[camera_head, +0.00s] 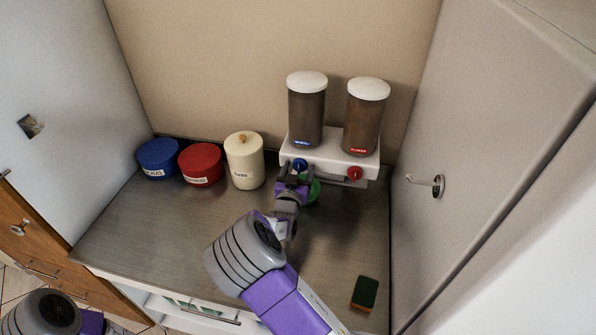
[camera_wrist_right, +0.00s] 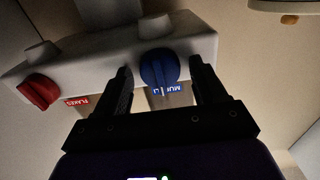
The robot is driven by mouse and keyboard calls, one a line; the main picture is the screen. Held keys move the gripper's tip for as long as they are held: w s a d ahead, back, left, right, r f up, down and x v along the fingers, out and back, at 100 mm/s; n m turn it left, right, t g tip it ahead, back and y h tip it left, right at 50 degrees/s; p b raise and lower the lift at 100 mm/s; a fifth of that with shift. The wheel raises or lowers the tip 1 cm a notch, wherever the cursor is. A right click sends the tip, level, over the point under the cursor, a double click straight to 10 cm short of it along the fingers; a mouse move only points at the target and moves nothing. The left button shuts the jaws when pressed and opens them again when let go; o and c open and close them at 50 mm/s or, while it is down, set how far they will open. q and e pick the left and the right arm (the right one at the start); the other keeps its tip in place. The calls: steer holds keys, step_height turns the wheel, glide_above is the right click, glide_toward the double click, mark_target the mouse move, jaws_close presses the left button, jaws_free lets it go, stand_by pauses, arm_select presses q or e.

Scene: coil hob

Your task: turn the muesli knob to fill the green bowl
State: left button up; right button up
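The muesli dispenser (camera_head: 306,112) is a brown-filled jar with a white lid and a blue label. Its blue knob (camera_head: 300,165) is on the front of the white base. In the right wrist view the blue knob (camera_wrist_right: 158,68) shows between my two fingertips, with a gap on each side. My right gripper (camera_head: 297,173) is open at the knob; whether its tips reach past the knob's face is hard to tell. The green bowl (camera_head: 314,190) stands below the base, mostly hidden behind my right gripper; its contents are not visible. My left gripper is out of view.
The flakes dispenser (camera_head: 366,118) with its red knob (camera_head: 355,174) is just to the right. Blue (camera_head: 158,160), red (camera_head: 201,166) and cream (camera_head: 244,163) canisters stand at the left. A sponge (camera_head: 365,293) lies front right. A tall grey panel (camera_head: 470,150) bounds the right.

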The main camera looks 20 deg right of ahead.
steer(key=c, duration=0.9)
steer(key=shift+o, duration=0.2)
steer(key=shift+f+m+b, duration=0.1)
steer(key=shift+m+b, duration=0.5)
steer(key=shift+b, duration=0.3)
steer(key=m+b, duration=1.4)
steer(key=b, duration=0.3)
steer(key=shift+f, duration=0.1)
steer(key=shift+r+m+b, duration=0.2)
steer(key=shift+m+b, duration=1.2)
steer(key=shift+b, duration=0.15)
steer(key=o, duration=1)
steer(key=shift+o, duration=0.2)
